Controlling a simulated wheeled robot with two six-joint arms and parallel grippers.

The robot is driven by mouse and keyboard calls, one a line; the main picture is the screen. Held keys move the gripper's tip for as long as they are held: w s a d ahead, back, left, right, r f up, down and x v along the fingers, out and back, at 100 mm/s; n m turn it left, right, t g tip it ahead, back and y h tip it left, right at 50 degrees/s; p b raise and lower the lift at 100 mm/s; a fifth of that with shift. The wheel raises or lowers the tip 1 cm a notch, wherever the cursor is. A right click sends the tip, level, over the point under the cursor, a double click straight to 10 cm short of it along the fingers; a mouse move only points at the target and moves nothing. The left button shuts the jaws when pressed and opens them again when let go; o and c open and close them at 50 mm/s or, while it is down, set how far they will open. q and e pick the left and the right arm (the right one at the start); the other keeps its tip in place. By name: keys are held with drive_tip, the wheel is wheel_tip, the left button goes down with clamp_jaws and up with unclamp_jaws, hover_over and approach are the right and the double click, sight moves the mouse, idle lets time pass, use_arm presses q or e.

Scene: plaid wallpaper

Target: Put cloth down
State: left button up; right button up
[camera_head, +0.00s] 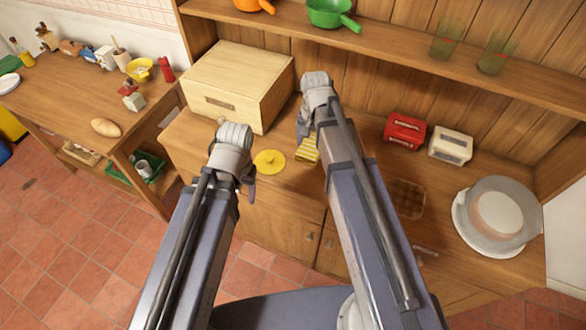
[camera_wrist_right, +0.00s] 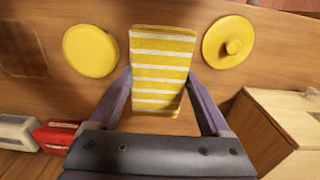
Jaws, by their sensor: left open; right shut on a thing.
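A yellow-and-white striped cloth (camera_head: 308,149) hangs from my right gripper (camera_head: 304,128) over the wooden counter (camera_head: 225,153). In the right wrist view the cloth (camera_wrist_right: 163,68) is between the two fingers of my right gripper (camera_wrist_right: 160,90), which is shut on it. I cannot tell whether its lower end touches the counter. My left gripper (camera_head: 246,178) is open and empty near the counter's front edge, left of the cloth; its fingers are partly hidden by the wrist.
A yellow lid with a knob (camera_head: 269,161) lies left of the cloth. A plain yellow disc (camera_wrist_right: 90,51) lies on its other side. A wooden box (camera_head: 235,85) stands behind left. A red toaster (camera_head: 405,131), a cream one (camera_head: 451,146) and a cake dish (camera_head: 497,220) stand right.

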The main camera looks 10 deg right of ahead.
sight(309, 170)
drive_tip(key=shift+w+a, duration=0.1)
wheel_tip(309, 170, down, 10)
drive_tip(key=b, duration=1)
drive_tip(key=shift+f, duration=0.15)
drive_tip(key=o, duration=1)
